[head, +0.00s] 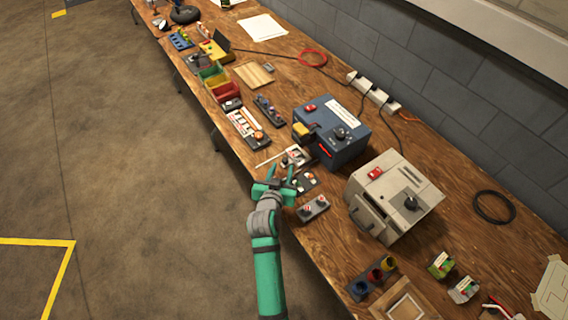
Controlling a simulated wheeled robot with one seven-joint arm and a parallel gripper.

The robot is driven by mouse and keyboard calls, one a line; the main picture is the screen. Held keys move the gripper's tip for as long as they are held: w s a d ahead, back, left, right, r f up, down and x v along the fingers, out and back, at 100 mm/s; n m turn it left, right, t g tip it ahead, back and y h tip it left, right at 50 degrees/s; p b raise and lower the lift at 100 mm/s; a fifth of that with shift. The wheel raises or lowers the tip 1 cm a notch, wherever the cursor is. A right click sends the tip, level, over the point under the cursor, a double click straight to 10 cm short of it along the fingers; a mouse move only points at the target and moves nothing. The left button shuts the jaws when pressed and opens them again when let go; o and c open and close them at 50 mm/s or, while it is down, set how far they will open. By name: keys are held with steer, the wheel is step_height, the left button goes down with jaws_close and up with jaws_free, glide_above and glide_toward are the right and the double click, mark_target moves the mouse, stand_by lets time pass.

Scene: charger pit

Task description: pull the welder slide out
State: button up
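My gripper (281,171) is over the front edge of the wooden bench, with its two green fingers apart and no object seen between them. Just beyond it, small dark and pale control panels (302,181) lie at the foot of a blue box (345,140) with a black knob, a red switch and a yellow part on its left side. A grey box (398,190) with a red switch and black knob stands to the right. No label reads clearly enough to tell which part is the welder slide. My fingers partly cover the panels nearest them.
Colored bins (222,85) and a panel strip (247,128) line the front edge farther left. A small panel (313,208) lies right of my gripper. A socket strip (373,92) and cables run along the wall. The floor (130,180) in front is clear.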

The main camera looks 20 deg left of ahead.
mark_target(285, 161)
steer(key=shift+x, duration=2.25)
jaws_close()
